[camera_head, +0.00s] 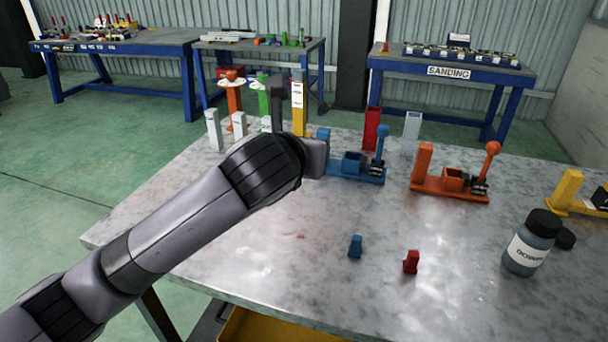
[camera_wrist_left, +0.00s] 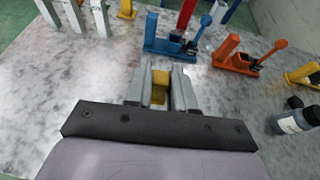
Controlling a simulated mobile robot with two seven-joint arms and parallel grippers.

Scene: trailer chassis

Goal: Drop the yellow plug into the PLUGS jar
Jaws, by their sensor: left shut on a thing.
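My left gripper (camera_wrist_left: 161,75) is shut on the yellow plug (camera_wrist_left: 159,93), which shows between its fingers in the left wrist view. In the head view my left arm reaches over the table from the left; its hand hides the fingers and the plug. A dark jar (camera_head: 530,241) with a black cap and a white label stands at the table's right, well away from the gripper. It also shows at the right of the left wrist view (camera_wrist_left: 296,122). I cannot read PLUGS on its label. My right gripper is not in view.
A blue plug (camera_head: 355,246) and a red plug (camera_head: 411,262) stand on the grey table (camera_head: 290,275). A blue fixture (camera_head: 352,170) and an orange fixture (camera_head: 450,184) stand farther back. A small black piece (camera_head: 565,239) lies beside the jar. The front middle is mostly clear.

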